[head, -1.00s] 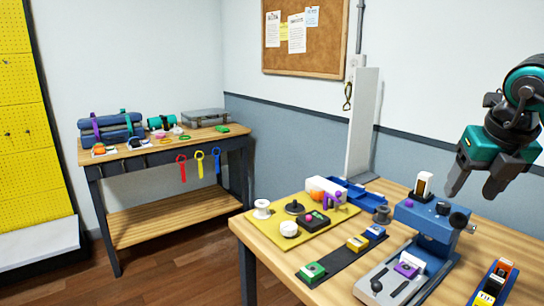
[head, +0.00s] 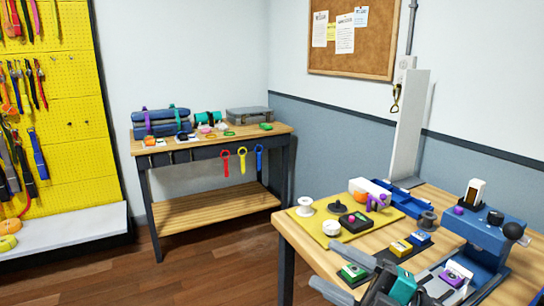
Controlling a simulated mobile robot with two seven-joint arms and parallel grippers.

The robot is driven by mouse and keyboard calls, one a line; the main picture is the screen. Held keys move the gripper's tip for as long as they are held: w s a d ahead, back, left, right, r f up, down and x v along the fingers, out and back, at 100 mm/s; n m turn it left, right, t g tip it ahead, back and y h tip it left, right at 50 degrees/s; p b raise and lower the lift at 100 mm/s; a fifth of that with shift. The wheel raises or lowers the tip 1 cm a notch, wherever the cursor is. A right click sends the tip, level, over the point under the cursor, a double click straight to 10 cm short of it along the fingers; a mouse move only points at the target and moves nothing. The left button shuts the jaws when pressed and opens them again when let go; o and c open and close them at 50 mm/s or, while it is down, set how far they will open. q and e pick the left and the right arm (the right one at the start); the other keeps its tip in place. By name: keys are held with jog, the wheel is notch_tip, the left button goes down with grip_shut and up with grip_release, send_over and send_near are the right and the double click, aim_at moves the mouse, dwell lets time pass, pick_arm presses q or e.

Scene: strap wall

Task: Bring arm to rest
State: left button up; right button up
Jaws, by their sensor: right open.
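My right gripper (head: 336,268) is low at the bottom of the head view, over the near edge of the wooden worktable (head: 312,238). Its two dark grey fingers are spread apart and point left, and a teal part of it (head: 403,288) shows behind them. The rest of the right arm is cut off by the frame. My left gripper is not in view.
A second bench (head: 215,205) stands at the back. A yellow pegboard with straps (head: 72,98) is at left. The floor between is clear.

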jog(key=d+f+m+t+h, duration=0.4)
jog(key=f+m+t+h, duration=0.35)
jog(key=m, duration=0.45)
jog(key=s+d+f+m+g+h, duration=0.1)
jog(key=s+f+m+g+h, duration=0.2)
jog(key=f, duration=0.8)
jog(key=s+d+f+m+g+h, duration=0.2)
jog(key=s+f+m+g+h, duration=0.2)
jog(key=s+f+m+h, duration=0.2)
jog(key=s+f+m, duration=0.2)
jog(key=s+f, duration=0.2)
jog(key=f, duration=0.1)
jog(key=shift+s+d+f, duration=0.2)
jog(key=shift+s+d, duration=0.05)
jog(key=shift+c, duration=0.2)
